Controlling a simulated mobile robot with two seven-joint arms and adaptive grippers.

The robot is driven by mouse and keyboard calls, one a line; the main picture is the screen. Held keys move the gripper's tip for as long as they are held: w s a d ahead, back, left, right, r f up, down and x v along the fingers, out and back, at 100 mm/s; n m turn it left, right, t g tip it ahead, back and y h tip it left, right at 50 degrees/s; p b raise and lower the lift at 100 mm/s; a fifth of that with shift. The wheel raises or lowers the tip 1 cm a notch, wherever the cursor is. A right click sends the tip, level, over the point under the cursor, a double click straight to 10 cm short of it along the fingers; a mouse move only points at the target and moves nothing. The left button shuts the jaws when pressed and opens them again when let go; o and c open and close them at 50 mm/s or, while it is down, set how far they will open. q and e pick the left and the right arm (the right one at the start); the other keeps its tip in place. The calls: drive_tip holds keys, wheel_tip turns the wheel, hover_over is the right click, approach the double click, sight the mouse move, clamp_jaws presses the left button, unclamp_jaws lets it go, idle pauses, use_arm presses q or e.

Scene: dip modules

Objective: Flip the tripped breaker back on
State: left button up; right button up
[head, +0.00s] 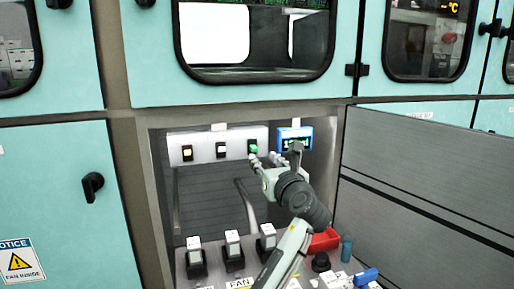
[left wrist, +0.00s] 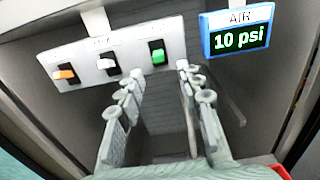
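A white panel (head: 203,152) at the back of the recess carries three small rocker switches. They are an orange-lit one (left wrist: 65,74) at left, a white one (left wrist: 107,64) in the middle and a green-lit one (left wrist: 157,54) at right. I cannot tell for sure which is tripped. My left gripper (head: 275,156) is in front of the panel's right end, below and close to the green switch. In the left wrist view its fingers (left wrist: 160,80) are spread and nothing is between them. My right gripper is not in view.
A blue-framed AIR display (left wrist: 238,34) reading 10 psi is right of the panel. Below, a console holds several white-topped levers (head: 233,245), a red part (head: 325,240) and a black knob (head: 321,262). A grey open door (head: 420,180) bounds the recess at right.

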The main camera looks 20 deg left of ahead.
sight(255, 150)
use_arm(q)
drive_tip(key=x, duration=0.5)
drive_tip(key=shift+w+a+r, duration=0.15)
drive_tip(key=shift+w+a, duration=0.05)
drive_tip(key=shift+a, duration=0.05)
drive_tip(key=shift+w+a, duration=0.25)
drive_tip(key=shift+w, duration=0.05)
drive_tip(key=shift+w+a, duration=0.1)
drive_tip(key=shift+w, duration=0.15)
drive_tip(key=c, duration=0.7)
clamp_jaws()
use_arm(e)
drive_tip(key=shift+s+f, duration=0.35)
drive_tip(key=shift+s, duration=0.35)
